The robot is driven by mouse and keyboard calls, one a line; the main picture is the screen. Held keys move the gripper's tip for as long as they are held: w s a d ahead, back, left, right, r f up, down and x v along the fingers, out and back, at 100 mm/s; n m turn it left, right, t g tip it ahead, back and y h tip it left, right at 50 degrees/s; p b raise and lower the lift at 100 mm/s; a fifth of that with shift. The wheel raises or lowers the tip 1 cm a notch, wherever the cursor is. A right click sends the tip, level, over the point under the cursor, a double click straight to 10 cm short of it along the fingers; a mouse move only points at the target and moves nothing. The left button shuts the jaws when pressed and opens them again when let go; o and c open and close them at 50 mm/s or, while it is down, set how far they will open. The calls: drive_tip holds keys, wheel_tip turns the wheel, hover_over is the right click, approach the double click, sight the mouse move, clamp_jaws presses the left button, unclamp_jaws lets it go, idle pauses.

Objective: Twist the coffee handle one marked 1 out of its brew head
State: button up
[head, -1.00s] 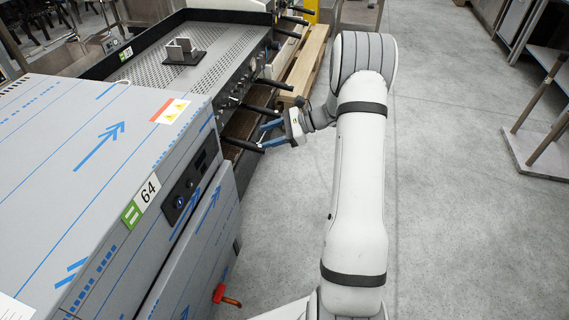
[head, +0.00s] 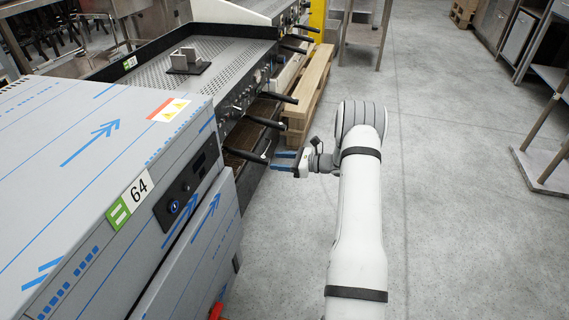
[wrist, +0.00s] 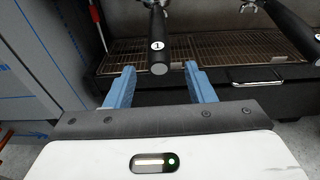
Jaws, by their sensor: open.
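The coffee handle marked 1 (wrist: 159,47) is black with a round white label, and it points toward me in the wrist view. In the head view it is the nearest black handle (head: 247,156) at the coffee machine (head: 228,62). My gripper (head: 272,160) is open, with its two blue fingers beside the handle's end. In the wrist view my gripper (wrist: 158,84) has one finger on each side, below and short of the handle's tip. The fingers look apart from the handle. The brew head itself is mostly out of the wrist view.
Another black handle (wrist: 290,30) is to the right. A drip grate (wrist: 235,45) lies below the handles. A blue-marked steel cabinet (head: 110,150) labelled 64 stands close on the left. A wooden pallet (head: 309,92) lies beyond the machine.

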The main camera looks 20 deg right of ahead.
sight(263, 160)
drive_tip(key=shift+b+x, duration=0.45)
drive_tip(key=shift+x, duration=2.45)
drive_tip(key=shift+a, duration=0.1)
drive_tip(key=shift+w+a+f, duration=0.1)
drive_tip(key=shift+w+a, duration=0.1)
drive_tip(key=shift+a, duration=0.1)
clamp_jaws()
